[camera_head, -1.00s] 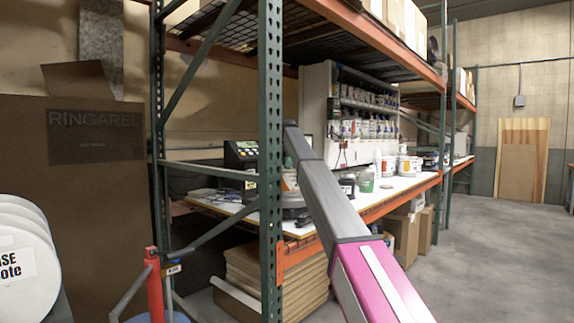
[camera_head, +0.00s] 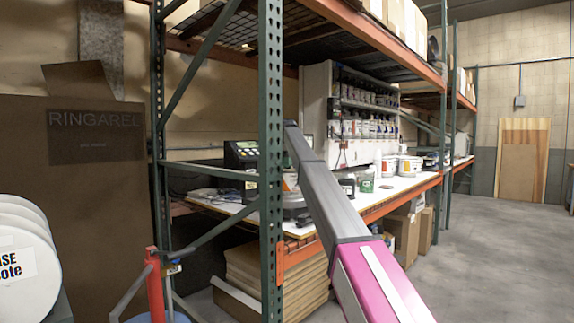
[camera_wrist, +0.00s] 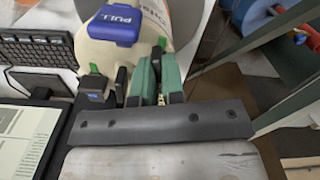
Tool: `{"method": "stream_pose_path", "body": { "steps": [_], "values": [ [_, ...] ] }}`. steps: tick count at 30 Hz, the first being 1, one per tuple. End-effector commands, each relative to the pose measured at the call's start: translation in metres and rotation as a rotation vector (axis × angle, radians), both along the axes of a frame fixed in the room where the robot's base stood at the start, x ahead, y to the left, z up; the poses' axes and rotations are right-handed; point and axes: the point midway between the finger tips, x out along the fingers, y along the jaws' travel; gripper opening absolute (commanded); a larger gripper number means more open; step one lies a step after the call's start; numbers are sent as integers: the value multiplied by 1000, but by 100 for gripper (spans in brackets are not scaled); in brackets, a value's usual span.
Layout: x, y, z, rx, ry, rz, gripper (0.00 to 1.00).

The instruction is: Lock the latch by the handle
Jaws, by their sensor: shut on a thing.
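In the wrist view, a cream, rounded container (camera_wrist: 185,25) carries a blue tab marked PULL (camera_wrist: 116,25). My gripper (camera_wrist: 157,85) is just below this tab, with dark and green finger parts close together against the cream body. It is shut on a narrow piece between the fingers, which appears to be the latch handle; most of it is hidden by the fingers. I cannot tell the latch's position.
A keyboard (camera_wrist: 38,50) and a dark-framed panel (camera_wrist: 30,140) lie left of the container. In the head view, the green post (camera_head: 270,150) stands close to my arm. White tubs (camera_head: 409,165) stand further along the bench. The floor at right (camera_head: 500,250) is clear.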

Motion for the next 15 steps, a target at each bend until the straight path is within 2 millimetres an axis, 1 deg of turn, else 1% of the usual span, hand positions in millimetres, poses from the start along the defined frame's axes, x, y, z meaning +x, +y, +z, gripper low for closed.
{"method": "stream_pose_path", "body": {
  "steps": [6, 15],
  "values": [
    [1, 0, 0, 0, 0, -103, 0],
    [1, -1, 0, 0, 0, -157, 0]
  ]
}}
